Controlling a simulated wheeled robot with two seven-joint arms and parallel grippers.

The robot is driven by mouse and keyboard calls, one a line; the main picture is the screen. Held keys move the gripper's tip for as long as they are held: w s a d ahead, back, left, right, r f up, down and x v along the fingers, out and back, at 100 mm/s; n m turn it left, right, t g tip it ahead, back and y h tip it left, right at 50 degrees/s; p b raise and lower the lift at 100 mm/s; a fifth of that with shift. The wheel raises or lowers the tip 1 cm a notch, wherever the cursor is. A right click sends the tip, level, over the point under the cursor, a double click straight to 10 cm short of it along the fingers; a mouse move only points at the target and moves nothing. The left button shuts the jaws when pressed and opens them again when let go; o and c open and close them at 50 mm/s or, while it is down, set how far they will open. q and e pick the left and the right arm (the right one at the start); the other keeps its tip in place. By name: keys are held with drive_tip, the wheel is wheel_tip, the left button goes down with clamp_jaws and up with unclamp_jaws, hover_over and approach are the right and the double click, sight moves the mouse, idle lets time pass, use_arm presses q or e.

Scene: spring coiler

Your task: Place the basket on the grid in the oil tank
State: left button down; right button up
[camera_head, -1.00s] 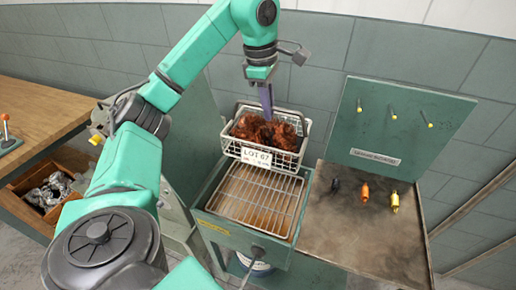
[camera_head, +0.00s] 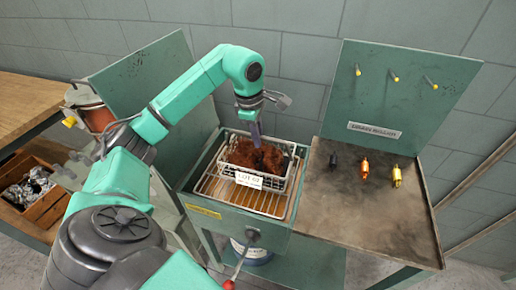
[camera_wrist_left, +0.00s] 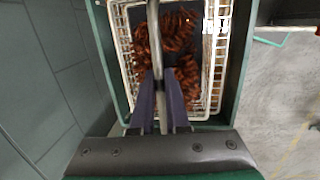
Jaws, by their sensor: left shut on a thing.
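The wire basket (camera_head: 248,180) holds reddish-brown coils and has a white lot label on its front. It is level, low inside the green oil tank (camera_head: 262,231), over the wire grid (camera_head: 213,188). I cannot tell whether its bottom touches the grid; grid bars show to its left and in front. My left gripper (camera_head: 257,136) is above the basket, fingers pointing down. In the left wrist view its fingers (camera_wrist_left: 161,95) are shut on the basket's handle bar (camera_wrist_left: 154,40), with the coils and white rim below. My right gripper is not in view.
A raised green lid (camera_head: 150,80) stands behind the tank. To the right is a stained metal table (camera_head: 350,215) with black, orange and yellow parts and a pegged back panel (camera_head: 400,100). A red-knobbed lever (camera_head: 229,284) sticks out at the tank's front.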

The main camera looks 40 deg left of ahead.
sight(260, 154)
use_arm(q)
wheel_tip(260, 154, down, 4)
drive_tip(key=c, duration=0.9)
unclamp_jaws()
drive_tip(key=shift+d, duration=0.1)
drive_tip(key=r, duration=0.4)
drive_tip(key=s+r, duration=0.1)
drive_tip(key=r, duration=0.3)
drive_tip(key=s+r, duration=0.1)
drive_tip(key=r, duration=0.3)
drive_tip(key=shift+a, duration=0.3)
